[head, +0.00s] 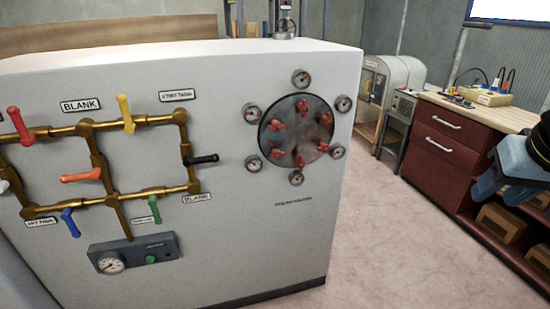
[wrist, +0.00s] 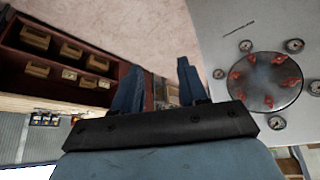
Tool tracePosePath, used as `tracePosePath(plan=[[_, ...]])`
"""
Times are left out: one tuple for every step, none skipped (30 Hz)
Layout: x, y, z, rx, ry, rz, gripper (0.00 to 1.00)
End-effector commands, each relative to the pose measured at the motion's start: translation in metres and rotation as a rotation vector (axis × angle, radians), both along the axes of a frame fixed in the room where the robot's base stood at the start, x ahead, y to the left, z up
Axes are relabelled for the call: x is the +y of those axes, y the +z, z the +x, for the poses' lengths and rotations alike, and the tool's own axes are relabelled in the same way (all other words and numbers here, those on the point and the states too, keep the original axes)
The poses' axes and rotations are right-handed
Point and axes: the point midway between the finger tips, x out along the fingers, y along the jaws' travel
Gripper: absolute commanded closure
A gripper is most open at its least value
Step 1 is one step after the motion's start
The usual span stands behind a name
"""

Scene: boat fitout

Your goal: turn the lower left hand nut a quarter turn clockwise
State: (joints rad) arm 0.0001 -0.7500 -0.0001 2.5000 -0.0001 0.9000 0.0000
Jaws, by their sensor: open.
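A round grey metal plate (head: 297,131) on the white cabinet front carries a ring of several red winged nuts. The lower left nut (head: 278,153) sits near the plate's lower left edge. Nothing touches it. In the wrist view the plate appears upside down at the right, and this nut seems to be the upper right one (wrist: 279,59). My gripper (wrist: 158,84) has two blue fingers, spread apart and empty. It is well away from the plate, over the floor side.
Small round gauges (head: 254,163) ring the plate closely. Left of it are brass pipes (head: 151,120) with coloured lever handles. A red drawer bench (head: 447,147) stands at the right. The floor (head: 390,240) between cabinet and bench is clear.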

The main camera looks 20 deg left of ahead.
Motion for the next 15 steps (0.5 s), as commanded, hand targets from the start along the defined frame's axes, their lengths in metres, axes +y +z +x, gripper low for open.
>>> tracePosePath(plan=[[0.0,0.0,0.0,0.0,0.0,0.0,0.57],[0.0,0.0,0.0,0.0,0.0,0.0,0.57],[0.0,0.0,0.0,0.0,0.0,0.0,0.57],[0.0,0.0,0.0,0.0,0.0,0.0,0.57],[0.0,0.0,0.0,0.0,0.0,0.0,0.56],[0.0,0.0,0.0,-0.001,0.0,0.0,0.52],[0.0,0.0,0.001,-0.002,0.001,0.0,0.49],[0.001,0.0,0.003,-0.004,0.004,0.001,0.46],[0.003,0.0,0.007,-0.009,0.009,0.003,0.42],[0.004,-0.001,0.012,-0.016,0.014,0.004,0.39],[0.003,-0.002,0.017,-0.022,0.021,0.006,0.36],[0.001,-0.003,0.026,-0.036,0.031,0.009,0.33],[0.004,-0.004,0.034,-0.048,0.039,0.012,0.3],[0.008,-0.006,0.043,-0.063,0.049,0.016,0.27],[0.013,-0.008,0.056,-0.084,0.064,0.021,0.23]])
